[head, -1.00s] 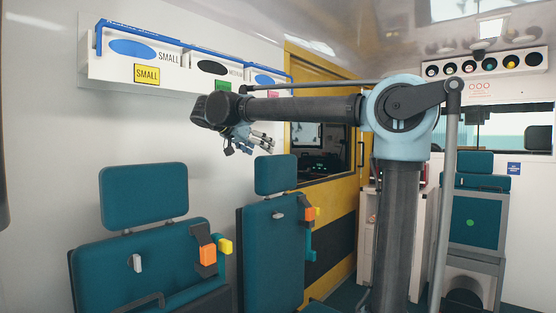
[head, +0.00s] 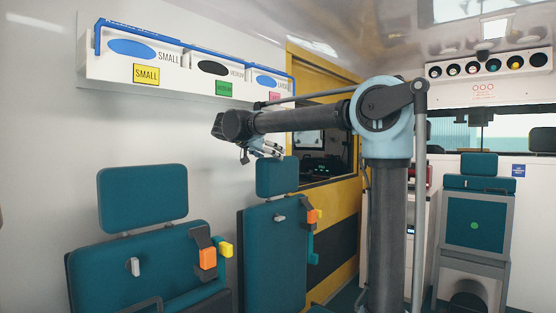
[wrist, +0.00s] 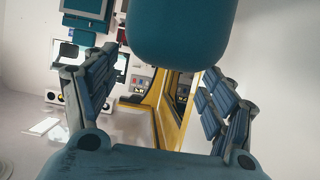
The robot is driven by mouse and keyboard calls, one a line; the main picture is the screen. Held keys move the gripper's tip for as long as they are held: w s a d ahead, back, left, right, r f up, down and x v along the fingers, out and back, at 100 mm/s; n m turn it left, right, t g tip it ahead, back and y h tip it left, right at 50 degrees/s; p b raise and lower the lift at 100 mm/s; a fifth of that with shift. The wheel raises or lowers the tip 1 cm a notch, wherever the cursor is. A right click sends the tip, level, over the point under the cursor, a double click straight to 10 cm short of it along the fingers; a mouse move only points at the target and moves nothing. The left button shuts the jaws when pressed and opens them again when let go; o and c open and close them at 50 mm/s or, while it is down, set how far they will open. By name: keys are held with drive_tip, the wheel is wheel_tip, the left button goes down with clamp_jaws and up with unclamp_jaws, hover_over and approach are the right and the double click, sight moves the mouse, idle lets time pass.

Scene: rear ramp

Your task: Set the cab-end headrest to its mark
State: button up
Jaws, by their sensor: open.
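The cab-end headrest (head: 277,177) is a teal pad just above the narrower seat back (head: 275,250), beside the yellow partition. A small pale knob (head: 279,218) shows on that seat back. The headrest (wrist: 180,35) fills the top middle there, beyond the fingers. Whether they touch it, I cannot tell. I cannot make out the mark.
A second seat with a larger headrest (head: 143,198) stands at left. Orange and yellow buckles (head: 208,257) are on its side. A white rack (head: 190,75) with a blue rail runs along the wall above. The yellow partition (head: 345,205) with its window is behind the gripper.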

drive_tip(key=shift+x, duration=2.8)
drive_tip(key=c, duration=1.4)
drive_tip(key=shift+r, duration=2.6)
drive_tip(key=shift+c, duration=0.5)
drive_tip(key=o, duration=1.5)
drive_tip(key=shift+f, duration=0.1)
